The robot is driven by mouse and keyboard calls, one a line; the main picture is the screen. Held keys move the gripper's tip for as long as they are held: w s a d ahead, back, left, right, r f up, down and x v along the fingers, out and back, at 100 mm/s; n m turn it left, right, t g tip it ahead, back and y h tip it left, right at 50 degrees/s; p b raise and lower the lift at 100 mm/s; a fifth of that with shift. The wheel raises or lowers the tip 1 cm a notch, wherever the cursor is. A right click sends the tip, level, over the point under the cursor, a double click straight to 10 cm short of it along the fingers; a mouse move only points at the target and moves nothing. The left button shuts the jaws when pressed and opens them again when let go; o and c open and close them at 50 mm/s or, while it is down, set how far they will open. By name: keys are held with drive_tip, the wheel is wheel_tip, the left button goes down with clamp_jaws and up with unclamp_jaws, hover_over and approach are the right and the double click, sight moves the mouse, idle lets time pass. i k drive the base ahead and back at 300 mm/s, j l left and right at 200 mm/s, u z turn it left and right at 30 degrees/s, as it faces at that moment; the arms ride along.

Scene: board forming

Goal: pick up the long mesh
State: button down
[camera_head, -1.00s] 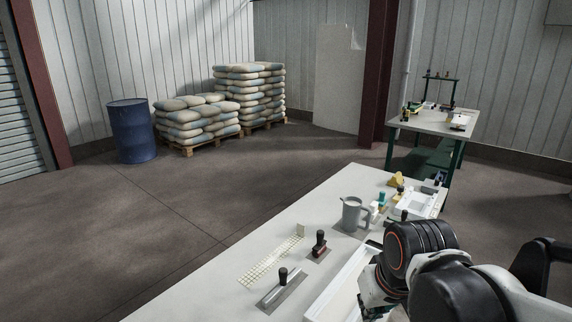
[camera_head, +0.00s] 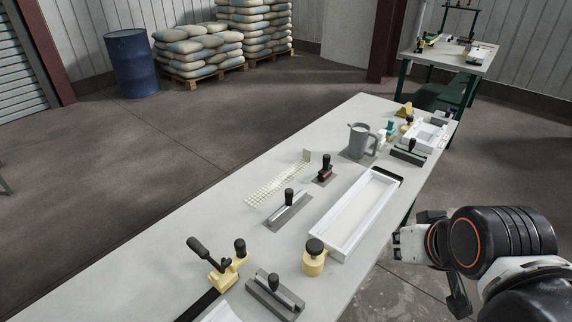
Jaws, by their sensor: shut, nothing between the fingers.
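The long mesh (camera_head: 277,186) is a pale yellowish grid strip lying flat on the light grey table (camera_head: 215,210), near its far-left edge. A small upright pale piece stands at its far end. My gripper (camera_head: 399,243) is at the right of the view, off the table's right edge and well apart from the mesh. Its fingers are small and partly turned away, with nothing seen between them.
A trowel with a black knob (camera_head: 289,208) lies beside the mesh, with a dark-handled stamp (camera_head: 325,170) and grey jug (camera_head: 361,141) farther back. A long white tray mould (camera_head: 357,213) lies between mesh and gripper. A yellow knobbed weight (camera_head: 314,259) and clamp (camera_head: 222,267) stand nearer.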

sight(268, 189)
drive_tip(key=i+u, duration=0.1)
drive_tip(key=u, duration=0.4)
drive_tip(key=i+l+u, duration=0.2)
drive_tip(key=l, duration=0.15)
drive_tip(key=i+l+u, duration=0.2)
drive_tip(key=l, duration=0.2)
drive_tip(key=l+u, duration=0.2)
drive_tip(key=l, duration=0.15)
drive_tip(key=i+l+u, duration=0.2)
drive_tip(key=l, duration=0.25)
drive_tip(key=i+l, duration=0.1)
drive_tip(key=l, duration=0.4)
drive_tip(key=i+l, duration=0.1)
drive_tip(key=l, duration=0.4)
drive_tip(key=i+l, duration=0.1)
drive_tip(key=l, duration=0.4)
drive_tip(key=u, duration=0.05)
